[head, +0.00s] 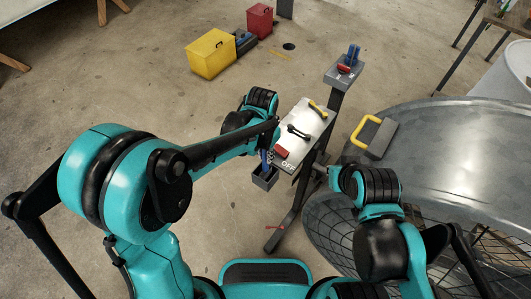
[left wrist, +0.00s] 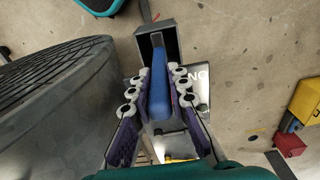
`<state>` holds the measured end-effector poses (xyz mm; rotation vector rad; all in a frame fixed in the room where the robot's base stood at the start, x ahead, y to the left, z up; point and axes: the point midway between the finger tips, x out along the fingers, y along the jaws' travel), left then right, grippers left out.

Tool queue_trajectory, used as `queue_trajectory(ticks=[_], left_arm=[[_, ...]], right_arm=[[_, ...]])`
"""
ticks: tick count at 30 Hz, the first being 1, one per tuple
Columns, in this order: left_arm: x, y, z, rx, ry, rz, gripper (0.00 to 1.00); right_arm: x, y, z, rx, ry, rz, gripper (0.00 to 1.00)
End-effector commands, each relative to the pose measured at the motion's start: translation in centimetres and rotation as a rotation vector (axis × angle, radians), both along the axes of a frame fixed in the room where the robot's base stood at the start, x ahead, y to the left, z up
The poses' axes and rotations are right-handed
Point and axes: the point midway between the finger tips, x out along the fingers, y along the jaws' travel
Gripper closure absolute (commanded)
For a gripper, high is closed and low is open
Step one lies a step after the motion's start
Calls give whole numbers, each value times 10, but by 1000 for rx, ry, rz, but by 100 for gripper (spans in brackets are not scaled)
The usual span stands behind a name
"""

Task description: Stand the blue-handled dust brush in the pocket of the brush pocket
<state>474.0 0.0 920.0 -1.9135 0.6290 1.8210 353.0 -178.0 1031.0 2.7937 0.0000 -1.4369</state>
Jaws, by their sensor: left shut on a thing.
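The blue-handled dust brush (left wrist: 159,95) is between the fingers of my left gripper (left wrist: 158,92), which is shut on its handle in the left wrist view. In the head view, a bit of its blue handle (head: 264,158) shows below my left gripper (head: 268,147). The grey, open-topped brush pocket (head: 264,179) is right below it, at the near left end of the panel. In the left wrist view, the brush's grey end overlaps the opening of the pocket (left wrist: 142,42); I cannot tell how deep it reaches. My right gripper (head: 322,171) is mostly hidden by its wrist.
A sloped panel (head: 300,119) marked OFF carries yellow, black and red handles. Behind it a grey stand (head: 341,78) bears a blue item. The grey hull mould (head: 450,150), with a yellow-handled tool (head: 374,136) on it, fills the right. Yellow (head: 210,54) and red (head: 260,21) boxes stand behind.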

Motion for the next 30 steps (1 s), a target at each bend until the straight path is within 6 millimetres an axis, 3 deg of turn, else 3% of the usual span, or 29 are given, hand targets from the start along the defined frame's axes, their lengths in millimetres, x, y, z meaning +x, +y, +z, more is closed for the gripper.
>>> queue_trajectory(ticks=[13,23,24,26,30], left_arm=[[0,0,-24,0,0,0,100],[0,0,-26,0,0,0,100],[0,0,-26,0,0,0,78],[0,0,-26,0,0,0,63],[0,0,-26,0,0,0,59]], right_arm=[[0,0,-20,0,0,0,100],[0,0,-21,0,0,0,100],[0,0,-21,0,0,0,100],[0,0,-21,0,0,0,100],[0,0,-21,0,0,0,100]])
